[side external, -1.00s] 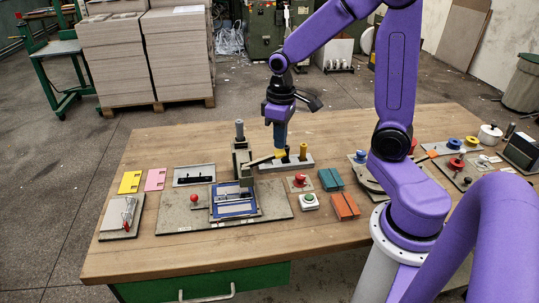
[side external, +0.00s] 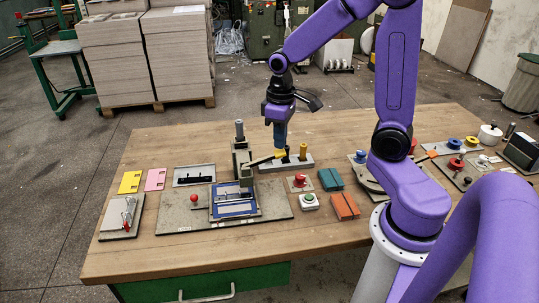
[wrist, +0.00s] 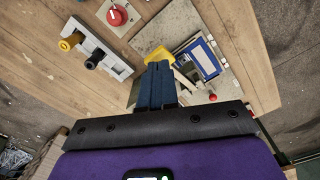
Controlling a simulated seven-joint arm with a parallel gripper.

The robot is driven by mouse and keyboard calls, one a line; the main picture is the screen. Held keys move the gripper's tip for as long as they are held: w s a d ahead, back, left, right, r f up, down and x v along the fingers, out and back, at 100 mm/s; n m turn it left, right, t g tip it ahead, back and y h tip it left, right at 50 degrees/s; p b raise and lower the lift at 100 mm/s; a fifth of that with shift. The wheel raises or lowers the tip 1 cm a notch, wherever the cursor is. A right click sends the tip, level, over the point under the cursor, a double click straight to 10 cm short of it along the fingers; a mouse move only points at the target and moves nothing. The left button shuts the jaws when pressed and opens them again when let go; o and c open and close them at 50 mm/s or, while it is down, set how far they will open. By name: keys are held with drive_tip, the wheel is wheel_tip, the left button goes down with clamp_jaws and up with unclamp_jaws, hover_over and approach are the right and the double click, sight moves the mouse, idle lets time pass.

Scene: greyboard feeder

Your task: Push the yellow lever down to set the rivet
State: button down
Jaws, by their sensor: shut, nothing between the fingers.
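The rivet press is a grey-green column (side external: 242,160) on a plate, with a blue-edged fixture (side external: 234,204) at its foot. Its lever arm reaches right from the column to a yellow handle (side external: 281,154). My gripper (side external: 280,147) points down with its dark blue fingers shut and empty. Its tips are at the yellow handle from above; whether they touch is hard to tell. In the wrist view the shut fingertips (wrist: 157,68) cover part of the yellow handle (wrist: 158,54). The rivet itself cannot be made out.
A grey block with yellow and dark posts (side external: 303,152) stands just right of the handle. A red button (side external: 299,181), a green button (side external: 309,200) and orange blocks (side external: 344,206) lie in front. A red knob (side external: 194,198) is left of the fixture. Bare wood shows at the front.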

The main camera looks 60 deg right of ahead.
sight(280, 152)
drive_tip(key=shift+f, duration=3.3)
drive_tip(key=shift+r, duration=5.1)
drive_tip(key=s+a+n, duration=0.4)
drive_tip(key=s+a, duration=0.1)
drive_tip(key=s, duration=0.4)
drive_tip(key=s+a+n, duration=0.5)
drive_tip(key=s, duration=0.5)
drive_tip(key=shift+s+a+f+n, duration=0.25)
drive_tip(key=shift+f+n, duration=0.05)
